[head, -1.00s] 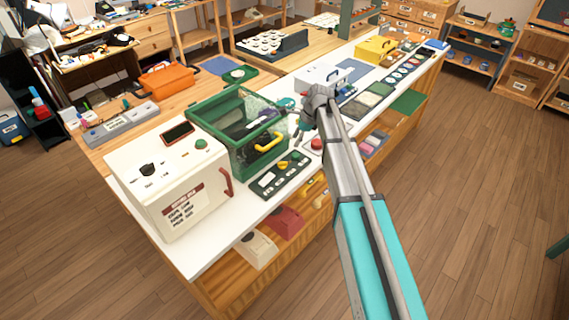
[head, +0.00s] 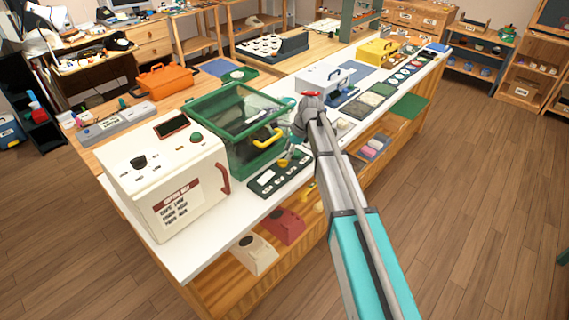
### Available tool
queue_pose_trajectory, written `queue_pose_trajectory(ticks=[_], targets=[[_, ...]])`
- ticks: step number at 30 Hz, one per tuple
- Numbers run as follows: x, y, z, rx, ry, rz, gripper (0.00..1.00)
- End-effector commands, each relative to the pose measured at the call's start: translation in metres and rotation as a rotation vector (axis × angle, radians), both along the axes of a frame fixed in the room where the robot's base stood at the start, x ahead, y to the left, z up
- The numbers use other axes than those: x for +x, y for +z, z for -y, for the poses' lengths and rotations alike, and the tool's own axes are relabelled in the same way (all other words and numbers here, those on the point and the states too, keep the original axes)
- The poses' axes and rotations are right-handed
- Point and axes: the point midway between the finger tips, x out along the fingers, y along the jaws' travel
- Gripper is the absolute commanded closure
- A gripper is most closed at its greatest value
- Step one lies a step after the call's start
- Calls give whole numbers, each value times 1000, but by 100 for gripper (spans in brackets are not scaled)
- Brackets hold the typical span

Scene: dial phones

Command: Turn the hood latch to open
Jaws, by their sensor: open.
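The hood (head: 243,108) is a green-framed box with clear dark panes and a yellow handle (head: 268,137) on its front. In front of it on the white counter lies a dark control panel (head: 262,187) with a white label and small buttons. A yellow knob (head: 284,162) on this panel may be the latch; I cannot tell which way it points. My gripper (head: 288,153) is open, pointing down above the panel's right part, close to the knob. Its fingers partly cover the knob, and I cannot tell whether they touch it.
A cream box (head: 165,180) with a red handle stands left of the hood. A white box (head: 322,78) and a yellow box (head: 376,50) stand farther along the counter (head: 215,235). An orange case (head: 165,79) lies behind. The floor on the right is clear.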

Motion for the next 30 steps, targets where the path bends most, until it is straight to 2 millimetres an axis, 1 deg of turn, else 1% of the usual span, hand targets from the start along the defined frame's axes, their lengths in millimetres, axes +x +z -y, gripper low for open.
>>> queue_pose_trajectory(ticks=[1,3,12,18,28,29,30], targets=[[0,-8,-2,0,1,0,44],[-1,-14,-4,0,1,0,44],[-2,-31,-12,0,1,0,44],[-2,-35,-14,0,0,0,44],[-2,-35,-14,0,0,0,44],[-2,-35,-14,0,0,0,48],[-2,-35,-14,0,0,0,55]])
